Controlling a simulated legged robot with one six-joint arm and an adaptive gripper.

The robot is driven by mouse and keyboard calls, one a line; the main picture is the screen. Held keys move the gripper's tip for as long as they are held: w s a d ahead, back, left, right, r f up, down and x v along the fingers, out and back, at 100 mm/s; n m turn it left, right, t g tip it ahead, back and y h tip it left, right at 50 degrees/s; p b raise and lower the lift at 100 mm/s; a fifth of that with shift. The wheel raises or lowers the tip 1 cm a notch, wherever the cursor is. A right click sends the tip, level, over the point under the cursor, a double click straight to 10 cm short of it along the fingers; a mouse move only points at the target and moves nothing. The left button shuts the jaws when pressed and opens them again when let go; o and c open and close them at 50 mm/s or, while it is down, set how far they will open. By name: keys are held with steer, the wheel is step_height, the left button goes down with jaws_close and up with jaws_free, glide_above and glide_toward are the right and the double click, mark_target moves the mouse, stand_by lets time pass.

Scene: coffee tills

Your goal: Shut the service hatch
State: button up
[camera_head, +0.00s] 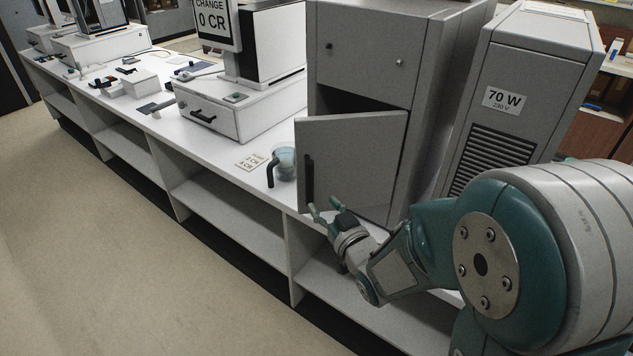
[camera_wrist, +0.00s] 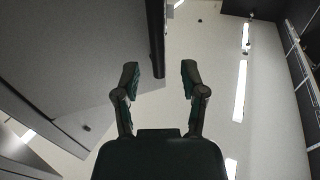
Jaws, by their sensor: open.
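The service hatch (camera_head: 355,160) is a grey door on the front of a tall grey cabinet (camera_head: 365,62). It stands ajar, swung out over the counter's front edge, with a dark opening showing above it. Its black bar handle (camera_head: 309,178) is upright near the door's left edge. My gripper (camera_head: 326,207) is open at the foot of the door, just below the handle.
A glass jug (camera_head: 284,163) with a dark handle stands on the counter just left of the door. A price card (camera_head: 251,161) lies beside it. A white till drawer (camera_head: 225,105) is further left. A grey vented unit labelled 70 W (camera_head: 525,90) stands right of the cabinet. The floor (camera_head: 130,240) in front is clear.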

mark_target(312, 187)
steer(key=x, duration=0.7)
steer(key=shift+w+a, duration=0.1)
steer(key=shift+a, duration=0.05)
steer(key=shift+w+a, duration=0.1)
steer(key=shift+w, duration=0.1)
steer(key=shift+c, duration=0.9)
steer(key=c, duration=0.6)
steer(key=shift+d, duration=0.4)
jaws_close()
steer(key=shift+x, duration=1.25)
steer(key=w, duration=0.3)
steer(key=shift+w+r, duration=0.1)
